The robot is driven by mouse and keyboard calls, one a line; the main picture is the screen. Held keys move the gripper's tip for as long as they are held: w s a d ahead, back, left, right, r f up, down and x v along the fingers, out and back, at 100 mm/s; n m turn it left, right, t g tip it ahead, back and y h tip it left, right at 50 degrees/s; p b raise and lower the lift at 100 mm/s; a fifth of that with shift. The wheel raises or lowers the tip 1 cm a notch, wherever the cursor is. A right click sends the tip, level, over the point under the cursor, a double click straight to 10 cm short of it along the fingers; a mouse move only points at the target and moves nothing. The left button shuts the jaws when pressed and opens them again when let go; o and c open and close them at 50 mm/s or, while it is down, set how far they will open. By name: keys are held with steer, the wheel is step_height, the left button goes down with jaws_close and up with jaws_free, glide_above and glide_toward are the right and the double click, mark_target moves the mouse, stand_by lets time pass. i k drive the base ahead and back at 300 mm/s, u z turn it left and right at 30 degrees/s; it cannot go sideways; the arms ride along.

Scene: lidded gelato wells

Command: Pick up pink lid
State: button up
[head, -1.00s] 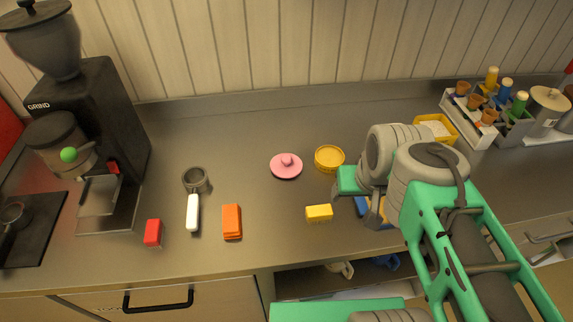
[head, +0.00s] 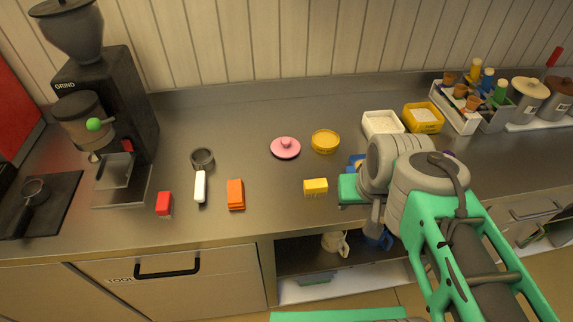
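The pink lid (head: 285,148) lies flat on the steel counter, knob up, in the middle of the head view. My gripper (head: 375,222) is at the right of the view, to the right of the lid and nearer the counter's front edge, well apart from it. It points downward and is partly hidden by my wrist. I cannot tell whether its fingers are open or shut.
A round yellow dish (head: 325,141) sits just right of the lid. A yellow block (head: 315,186), an orange block (head: 236,195), a red block (head: 164,203) and a white-handled portafilter (head: 200,182) lie nearer the front. A grinder (head: 102,115) stands left. White (head: 383,122) and yellow (head: 437,118) tubs stand right.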

mark_target(284, 148)
steer(key=k, duration=1.25)
steer(key=u, duration=1.3)
steer(key=i, duration=1.75)
steer(key=z, duration=0.95)
